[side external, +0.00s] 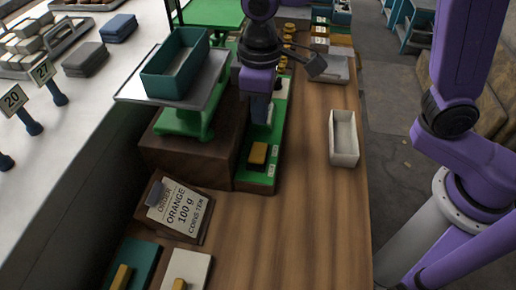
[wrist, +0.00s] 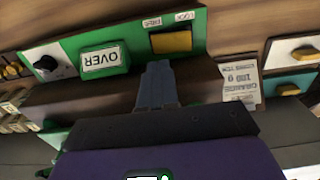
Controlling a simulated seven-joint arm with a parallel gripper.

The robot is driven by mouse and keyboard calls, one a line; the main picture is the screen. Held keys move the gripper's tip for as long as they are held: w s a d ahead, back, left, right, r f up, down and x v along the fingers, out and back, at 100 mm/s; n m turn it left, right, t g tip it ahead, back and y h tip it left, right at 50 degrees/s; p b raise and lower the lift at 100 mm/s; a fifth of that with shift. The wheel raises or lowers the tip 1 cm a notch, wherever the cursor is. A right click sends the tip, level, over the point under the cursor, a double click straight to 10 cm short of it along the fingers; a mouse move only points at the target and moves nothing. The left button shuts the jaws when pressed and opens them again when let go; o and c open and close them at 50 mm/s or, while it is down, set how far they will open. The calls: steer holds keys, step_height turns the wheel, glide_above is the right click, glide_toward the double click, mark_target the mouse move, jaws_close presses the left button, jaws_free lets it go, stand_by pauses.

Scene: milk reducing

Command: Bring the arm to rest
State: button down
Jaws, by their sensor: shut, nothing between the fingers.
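My gripper (side external: 261,118) points down over the green control panel (side external: 281,112), just right of the scale (side external: 190,122). Its fingers are together with nothing between them. In the wrist view the closed blue-grey fingers (wrist: 157,68) are seen against the panel's edge, near a yellow block (wrist: 172,42) beside labels that seem to read LOCK and FREE. The yellow block also shows in the side view (side external: 258,152), nearer the camera than the fingers. I cannot tell whether the fingertips touch the panel. A green display (wrist: 103,60) reads OVER.
A teal bin (side external: 176,72) sits on the scale's grey plate. An order card (side external: 180,208) reads orange, 100 g, coins ten. A white tray (side external: 344,150) lies on the right of the wooden counter (side external: 310,215). Bare wood is free toward the front.

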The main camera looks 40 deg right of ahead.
stand_by(0.4)
steer(key=s+d+n, duration=0.1)
steer(key=s+d, duration=0.8)
steer(key=d, duration=0.2)
steer(key=s+d+f+n, duration=0.1)
steer(key=s+d+n, duration=0.1)
steer(key=s+d, duration=0.7)
steer(key=d, duration=0.2)
steer(key=shift+s+d+f+n, duration=0.25)
steer(key=shift+d+n, duration=0.05)
steer(key=shift+d, duration=0.1)
